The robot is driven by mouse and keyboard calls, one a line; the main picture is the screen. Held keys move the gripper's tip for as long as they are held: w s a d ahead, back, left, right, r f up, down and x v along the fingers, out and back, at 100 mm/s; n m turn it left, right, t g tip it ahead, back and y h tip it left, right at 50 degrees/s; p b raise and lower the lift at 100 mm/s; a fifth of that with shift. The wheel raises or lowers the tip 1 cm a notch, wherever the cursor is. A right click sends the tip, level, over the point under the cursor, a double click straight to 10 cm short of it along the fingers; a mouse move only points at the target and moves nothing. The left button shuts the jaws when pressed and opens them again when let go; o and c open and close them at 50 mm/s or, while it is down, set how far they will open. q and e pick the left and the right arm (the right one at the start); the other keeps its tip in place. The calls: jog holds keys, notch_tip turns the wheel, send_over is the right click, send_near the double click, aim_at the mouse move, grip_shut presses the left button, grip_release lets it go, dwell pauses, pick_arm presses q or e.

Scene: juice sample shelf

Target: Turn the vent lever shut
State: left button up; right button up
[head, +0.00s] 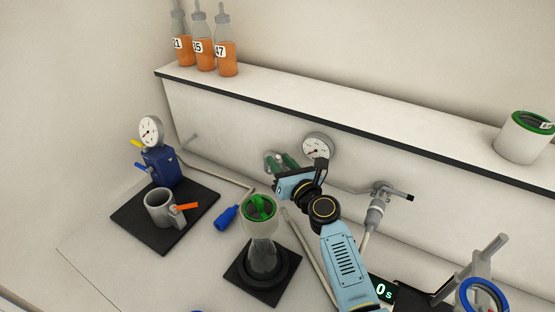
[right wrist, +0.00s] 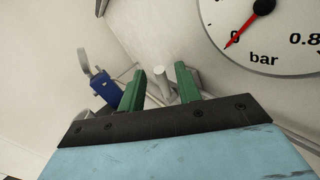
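My right gripper (head: 281,160) reaches toward the back wall, just left of the round wall gauge (head: 317,147). Its two green fingers stand apart in the right wrist view (right wrist: 160,88). A pale grey round-ended stub (right wrist: 159,76) shows in the gap between them; I cannot tell whether they touch it or whether it is part of the vent lever. The gauge needle reads near 0 bar in the right wrist view (right wrist: 262,28). A grey wall fitting (head: 378,200) with a black-tipped handle (head: 409,197) is to the right. My left gripper is not in view.
Orange juice bottles (head: 203,52) and a green-rimmed pot (head: 521,145) stand on the shelf (head: 350,108).

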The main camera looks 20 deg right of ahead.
jog(key=shift+x, duration=1.05)
grip_shut()
